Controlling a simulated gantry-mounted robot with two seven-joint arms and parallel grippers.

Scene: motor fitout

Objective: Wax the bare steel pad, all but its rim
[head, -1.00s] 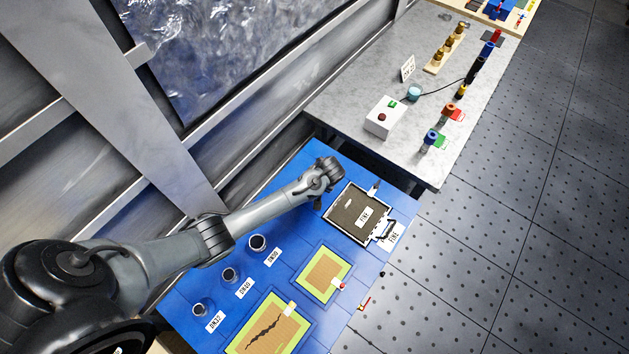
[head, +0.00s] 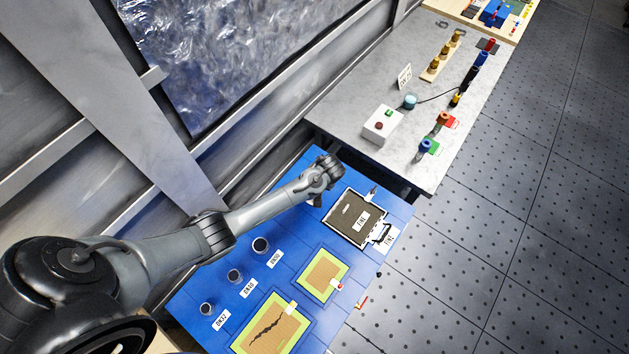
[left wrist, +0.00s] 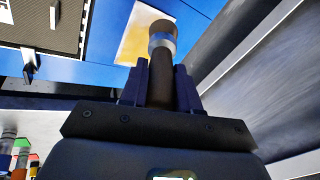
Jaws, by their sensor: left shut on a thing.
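My left gripper (head: 325,176) is over the blue mat's far side, left of the dark panel. In the left wrist view its jaws (left wrist: 161,88) are shut on a dark-handled tool (left wrist: 162,48) with a silver band and a rounded brown end. A pale yellow-orange patch (left wrist: 133,42) lies on the blue surface beyond the tool; contact between them cannot be judged. Two tan panels in green borders, one small (head: 322,274) and one larger with a dark crack (head: 290,328), lie on the mat. I cannot tell which surface is the bare steel pad. My right gripper is not in view.
A dark panel with a white rim (head: 339,223) lies right of my left gripper. Several dark round pots (head: 260,245) stand along the mat's left side. The grey bench (head: 425,115) beyond holds a white button box (head: 382,124) and several coloured cylinders.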

